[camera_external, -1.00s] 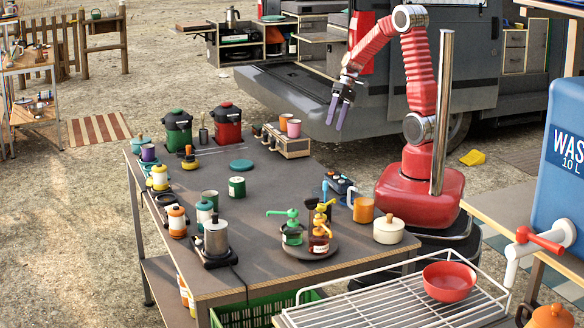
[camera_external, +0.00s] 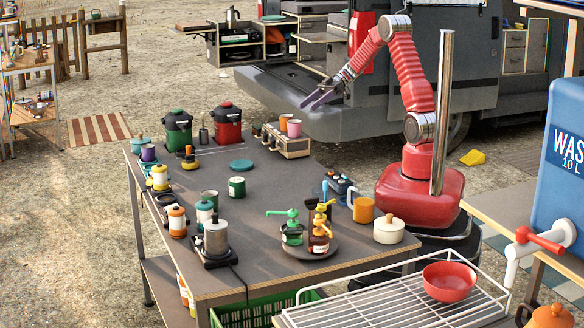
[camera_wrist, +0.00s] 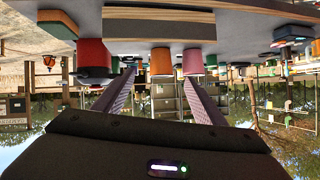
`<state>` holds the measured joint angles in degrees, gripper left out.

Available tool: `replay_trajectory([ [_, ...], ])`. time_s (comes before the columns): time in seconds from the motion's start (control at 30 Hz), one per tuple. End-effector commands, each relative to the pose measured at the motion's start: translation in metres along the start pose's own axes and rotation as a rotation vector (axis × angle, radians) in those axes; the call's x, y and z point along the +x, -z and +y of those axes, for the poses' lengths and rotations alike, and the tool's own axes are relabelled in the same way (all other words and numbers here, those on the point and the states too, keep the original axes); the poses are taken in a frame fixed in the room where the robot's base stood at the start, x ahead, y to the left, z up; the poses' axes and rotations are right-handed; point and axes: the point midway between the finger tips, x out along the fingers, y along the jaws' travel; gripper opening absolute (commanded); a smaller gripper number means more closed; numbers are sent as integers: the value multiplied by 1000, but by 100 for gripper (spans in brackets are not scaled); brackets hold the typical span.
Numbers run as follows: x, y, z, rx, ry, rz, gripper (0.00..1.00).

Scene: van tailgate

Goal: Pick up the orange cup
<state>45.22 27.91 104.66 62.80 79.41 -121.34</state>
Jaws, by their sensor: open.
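The orange cup (camera_external: 284,122) stands upright on a small cream-and-dark box (camera_external: 288,144) at the table's far right edge, beside a pink cup (camera_external: 294,129). In the upside-down wrist view the orange cup (camera_wrist: 160,62) appears between my finger lines, with the pink cup (camera_wrist: 193,62) just to its right. My gripper (camera_external: 318,99) has purple fingers, tilted down-left. It is open and empty, above and to the right of the cups, apart from them. Its fingers (camera_wrist: 159,76) are spread in the wrist view. A second orange mug (camera_external: 363,209), with a handle, stands near my base.
A red canister (camera_external: 228,125) and a green canister (camera_external: 178,133) stand left of the box. The van's tailgate (camera_external: 290,100) lies behind the table. Pump bottles (camera_external: 319,236) are on a round tray near the front. The table's middle right is mostly clear.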

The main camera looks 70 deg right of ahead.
Motion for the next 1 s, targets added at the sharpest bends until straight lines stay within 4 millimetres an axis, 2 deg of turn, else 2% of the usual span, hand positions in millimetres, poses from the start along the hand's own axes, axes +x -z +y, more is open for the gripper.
replay_trajectory([
  [0.1, 0, 5, -2, -120, 7, 22, 64],
  [0.23, 0, 5, -3, -193, 10, 23, 64],
  [0.63, 3, 5, -4, -203, 12, 22, 64],
  [0.77, 15, 5, -4, -202, 14, 23, 64],
  [1.0, 51, 6, -5, -202, 15, 22, 64],
])
